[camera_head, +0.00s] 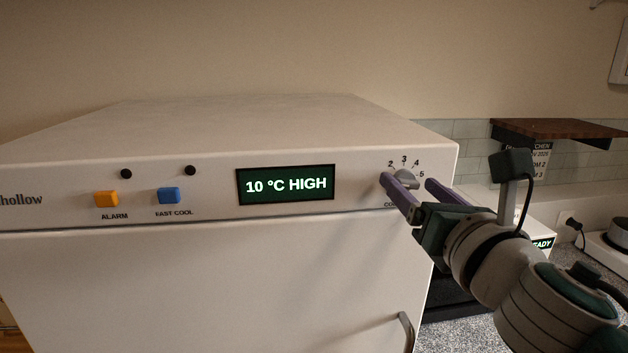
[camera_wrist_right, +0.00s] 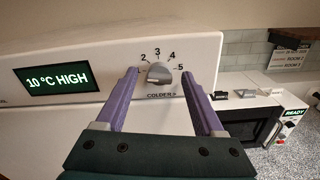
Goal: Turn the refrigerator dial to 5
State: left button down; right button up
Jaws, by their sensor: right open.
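The refrigerator (camera_head: 250,250) is white, with a front panel across its top. The grey dial (camera_head: 405,178) is at the panel's right end, with numbers 2 to 5 visible around it. It also shows in the right wrist view (camera_wrist_right: 158,74), above the word "COLDER". I cannot tell for sure which number it points to. The display (camera_head: 286,185) reads "10 °C HIGH". My right gripper (camera_head: 408,182) is open, its purple fingers to the left and right of the dial. In the right wrist view (camera_wrist_right: 162,84) a gap shows on each side. My left gripper is not in view.
An orange ALARM button (camera_head: 106,199) and a blue FAST COOL button (camera_head: 168,195) are on the panel's left. The refrigerator door handle (camera_head: 405,331) is below my right arm. A wooden shelf (camera_head: 555,130), an appliance reading "READY" (camera_wrist_right: 294,113) and a counter are to the right.

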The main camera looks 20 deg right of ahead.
jog(key=shift+c, duration=0.2)
grip_shut()
